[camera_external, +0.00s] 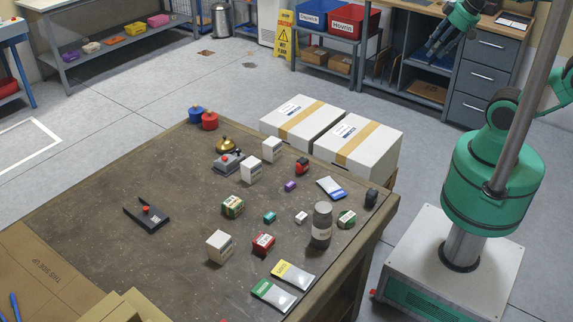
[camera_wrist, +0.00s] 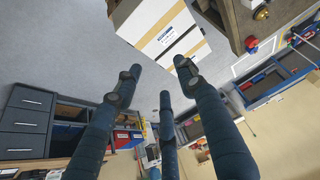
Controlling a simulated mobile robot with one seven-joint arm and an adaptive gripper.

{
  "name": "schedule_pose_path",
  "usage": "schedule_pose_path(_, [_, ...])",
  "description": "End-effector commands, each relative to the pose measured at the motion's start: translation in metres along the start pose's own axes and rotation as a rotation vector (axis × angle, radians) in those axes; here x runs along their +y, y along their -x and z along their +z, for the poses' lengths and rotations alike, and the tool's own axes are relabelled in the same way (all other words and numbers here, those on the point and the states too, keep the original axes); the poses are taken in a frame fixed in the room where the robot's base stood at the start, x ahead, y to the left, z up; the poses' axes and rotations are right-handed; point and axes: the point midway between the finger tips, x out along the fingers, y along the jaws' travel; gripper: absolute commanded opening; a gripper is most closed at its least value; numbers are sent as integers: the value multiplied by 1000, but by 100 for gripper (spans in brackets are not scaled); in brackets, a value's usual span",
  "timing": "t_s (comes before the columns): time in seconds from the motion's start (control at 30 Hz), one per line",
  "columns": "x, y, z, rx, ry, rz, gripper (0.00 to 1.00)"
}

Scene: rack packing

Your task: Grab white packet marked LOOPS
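Three flat packets lie on the brown table (camera_external: 110,190): a white and blue packet (camera_external: 331,187) towards the right edge, a white packet with a yellow band (camera_external: 295,274) near the front, and a white packet with a green band (camera_external: 273,294) beside it. Their print is too small to read, so I cannot tell which is marked LOOPS. My gripper (camera_external: 437,46) is high at the top right, away from the table and partly cut off by the frame. In the wrist view my gripper (camera_wrist: 160,78) has its three dark fingers spread with nothing between them; no packet shows there.
A dark bottle (camera_external: 321,228) stands between the blue packet and the front packets, among small boxes and tins. Two large white cartons (camera_external: 358,145) stand beyond the table's far right edge; they also show in the wrist view (camera_wrist: 150,22). Drawers (camera_external: 483,75) stand behind my arm.

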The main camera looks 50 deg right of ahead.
Motion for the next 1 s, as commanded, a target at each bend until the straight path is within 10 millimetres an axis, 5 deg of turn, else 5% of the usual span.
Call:
schedule_pose_path(0.13, [0,0,0,0,0,0,48])
schedule_pose_path(0.57, [-3,0,-5,-5,0,-5,48])
schedule_pose_path(0.77, [-19,-5,-27,-32,-5,-25,48])
schedule_pose_path(1.0, [-60,-20,-73,-90,-20,-62,48])
